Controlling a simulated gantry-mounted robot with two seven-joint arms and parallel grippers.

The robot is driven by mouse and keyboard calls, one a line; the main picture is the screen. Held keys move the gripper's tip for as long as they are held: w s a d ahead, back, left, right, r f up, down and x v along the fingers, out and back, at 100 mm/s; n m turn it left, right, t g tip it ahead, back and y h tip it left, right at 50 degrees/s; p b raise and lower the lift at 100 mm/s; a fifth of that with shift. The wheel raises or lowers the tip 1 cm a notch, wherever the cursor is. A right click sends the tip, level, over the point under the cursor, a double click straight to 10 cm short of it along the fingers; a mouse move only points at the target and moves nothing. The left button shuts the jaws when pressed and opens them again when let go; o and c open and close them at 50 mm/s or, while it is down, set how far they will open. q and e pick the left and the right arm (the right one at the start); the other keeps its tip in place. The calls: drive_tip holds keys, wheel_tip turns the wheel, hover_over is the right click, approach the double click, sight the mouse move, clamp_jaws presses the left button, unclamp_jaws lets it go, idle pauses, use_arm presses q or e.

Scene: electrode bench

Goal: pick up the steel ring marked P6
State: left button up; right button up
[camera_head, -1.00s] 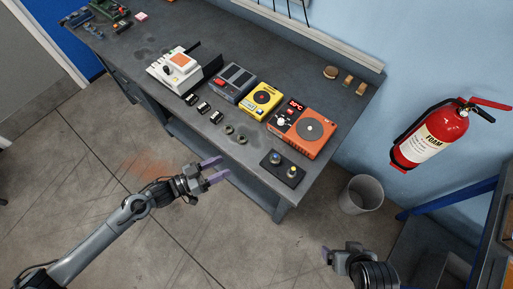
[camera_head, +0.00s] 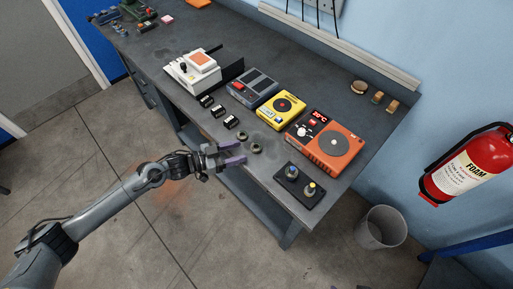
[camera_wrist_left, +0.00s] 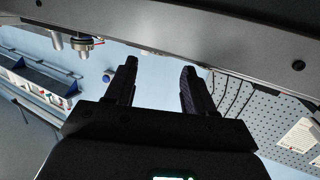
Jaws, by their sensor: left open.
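Two small steel rings lie near the bench's front edge, one ring (camera_head: 242,136) farther left and the other ring (camera_head: 256,148) closer to the black plate. Their markings are too small to read, so I cannot tell which is P6. My left gripper (camera_head: 237,154) is open and empty at the front edge, its purple fingertips just left of the rings. Its two dark fingers stand apart in the left wrist view (camera_wrist_left: 157,88), with no ring visible between them. My right gripper is not in view.
Several black blocks (camera_head: 218,111) line the bench (camera_head: 190,45) left of the rings. Behind stand a grey device (camera_head: 253,87), a yellow device (camera_head: 282,109) and an orange hotplate (camera_head: 327,143). A black plate (camera_head: 299,187) with two knobs sits at right. A bin (camera_head: 381,229) stands on the floor.

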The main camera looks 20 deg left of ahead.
sight(252, 148)
use_arm(q)
drive_tip(key=shift+b+x, duration=0.4)
drive_tip(key=shift+x, duration=2.3)
drive_tip(key=shift+a, duration=0.1)
drive_tip(key=shift+c, duration=0.2)
drive_tip(key=c, duration=0.8)
drive_tip(key=shift+c, duration=0.2)
